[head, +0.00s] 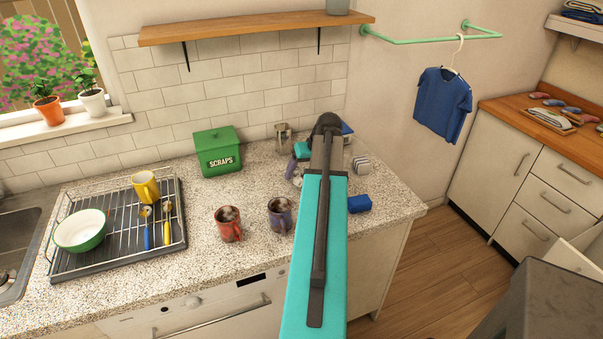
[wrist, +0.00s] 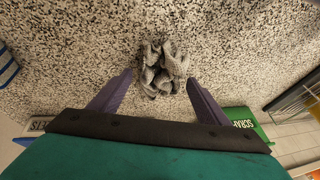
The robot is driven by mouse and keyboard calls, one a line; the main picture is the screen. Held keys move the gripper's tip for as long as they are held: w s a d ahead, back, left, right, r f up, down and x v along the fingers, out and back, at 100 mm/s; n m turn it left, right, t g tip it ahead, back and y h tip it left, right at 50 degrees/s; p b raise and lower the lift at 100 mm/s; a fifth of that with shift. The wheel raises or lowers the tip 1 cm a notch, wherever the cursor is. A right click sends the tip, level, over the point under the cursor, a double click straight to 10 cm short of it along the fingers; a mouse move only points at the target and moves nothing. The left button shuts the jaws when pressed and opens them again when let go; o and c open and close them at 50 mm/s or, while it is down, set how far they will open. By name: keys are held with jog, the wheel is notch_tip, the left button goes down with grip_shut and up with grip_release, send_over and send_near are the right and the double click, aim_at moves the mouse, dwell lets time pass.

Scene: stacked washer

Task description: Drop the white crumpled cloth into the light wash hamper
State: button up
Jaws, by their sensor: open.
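A pale greyish-white crumpled cloth (wrist: 162,68) lies on the speckled counter in the wrist view, just ahead of and between the purple fingertips. My gripper (wrist: 160,78) is open above it, one finger on each side, with nothing visibly held. In the head view my turquoise arm reaches over the counter and hides most of the gripper; a purple finger (head: 301,150) shows at its left. A small pale piece beside that finger may be the cloth, but I cannot tell. I cannot make out a light wash hamper in either view.
A green SCRAPS bin (head: 217,151) stands left of my arm, with two mugs, red (head: 229,224) and purple (head: 281,215), nearer. A dish rack (head: 120,262) fills the left counter.

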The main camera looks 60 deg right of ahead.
jog(key=d+b+v, duration=0.1)
jog(key=b+v, duration=0.1)
jog(key=v, duration=1)
jog(key=shift+a+b, duration=0.3)
jog(key=shift+a, duration=0.15)
jog(key=shift+w, duration=0.1)
dwell(0.3)
